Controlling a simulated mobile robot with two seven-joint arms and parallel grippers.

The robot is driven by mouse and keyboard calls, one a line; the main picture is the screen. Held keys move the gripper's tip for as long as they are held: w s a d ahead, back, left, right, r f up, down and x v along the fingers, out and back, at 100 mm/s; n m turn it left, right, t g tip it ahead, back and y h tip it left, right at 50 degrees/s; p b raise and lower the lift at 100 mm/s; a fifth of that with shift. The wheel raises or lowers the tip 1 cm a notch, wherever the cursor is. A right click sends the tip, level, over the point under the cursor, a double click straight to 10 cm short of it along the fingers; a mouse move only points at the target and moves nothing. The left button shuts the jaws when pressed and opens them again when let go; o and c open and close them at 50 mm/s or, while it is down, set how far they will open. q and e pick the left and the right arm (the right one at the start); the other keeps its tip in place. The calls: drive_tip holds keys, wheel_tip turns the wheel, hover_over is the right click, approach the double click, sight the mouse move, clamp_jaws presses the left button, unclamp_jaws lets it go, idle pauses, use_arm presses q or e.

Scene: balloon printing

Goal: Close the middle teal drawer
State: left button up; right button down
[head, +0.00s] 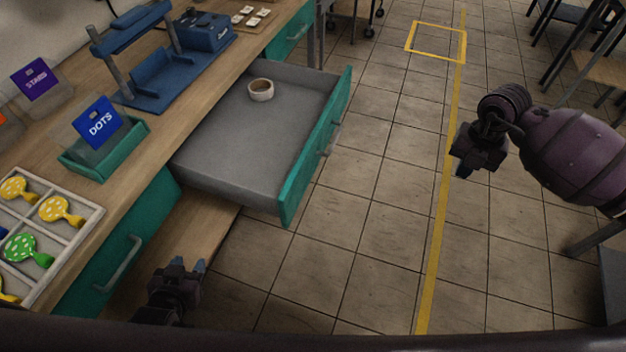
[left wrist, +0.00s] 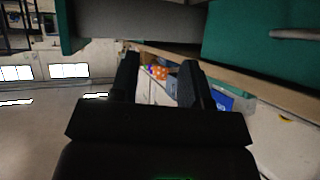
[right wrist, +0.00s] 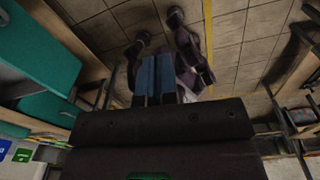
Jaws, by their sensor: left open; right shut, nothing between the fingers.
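The middle teal drawer (head: 318,150) is pulled far out from the wooden workbench in the head view. Its grey inside holds only a roll of whitish tape (head: 261,90) near the back corner. Its handle (head: 333,138) is on the teal front. My left gripper (head: 188,265) is open and low, left of the drawer's near corner and apart from it. The left wrist view shows its two fingers (left wrist: 158,80) spread with nothing between them. My right gripper (head: 465,172) is over the floor, right of the drawer front and apart from it. Its fingers (right wrist: 155,78) are shut and empty in the right wrist view.
On the bench stand a blue press (head: 150,75), a DOTS card holder (head: 100,140), a STARS card (head: 36,80) and a white tray (head: 88,222) of balloons. Another teal drawer (head: 110,255) is closed at the near left. Tiled floor right of the drawer is free.

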drive_tip(key=s+a+f+n+g+y+b, duration=0.1)
drive_tip(key=s+a+f+y+b, duration=0.25)
drive_tip(key=f, duration=0.55)
drive_tip(key=s+a+f+n+g+y+b, duration=0.1)
drive_tip(key=a+f+g+y+b, duration=0.1)
drive_tip(key=a+f+b, duration=0.45)
drive_tip(key=n+t+y+b, duration=0.5)
drive_tip(key=n+t+y, duration=0.5)
drive_tip(key=n, duration=0.7)
approach(302, 184)
drive_tip(key=shift+n+g+y, duration=0.3)
drive_tip(key=shift+g+y, duration=0.1)
drive_tip(key=shift+y, duration=0.15)
drive_tip(key=x, duration=0.5)
drive_tip(key=shift+w+a+f, duration=0.2)
drive_tip(key=shift+w+a, duration=0.05)
drive_tip(key=shift+w, duration=0.2)
drive_tip(key=shift+x, duration=0.85)
use_arm(q)
wheel_tip(302, 184, down, 16)
drive_tip(key=g, duration=0.1)
drive_tip(key=shift+s+d+g, duration=0.25)
drive_tip(key=shift+s+g, duration=0.05)
drive_tip(key=shift+s, duration=0.15)
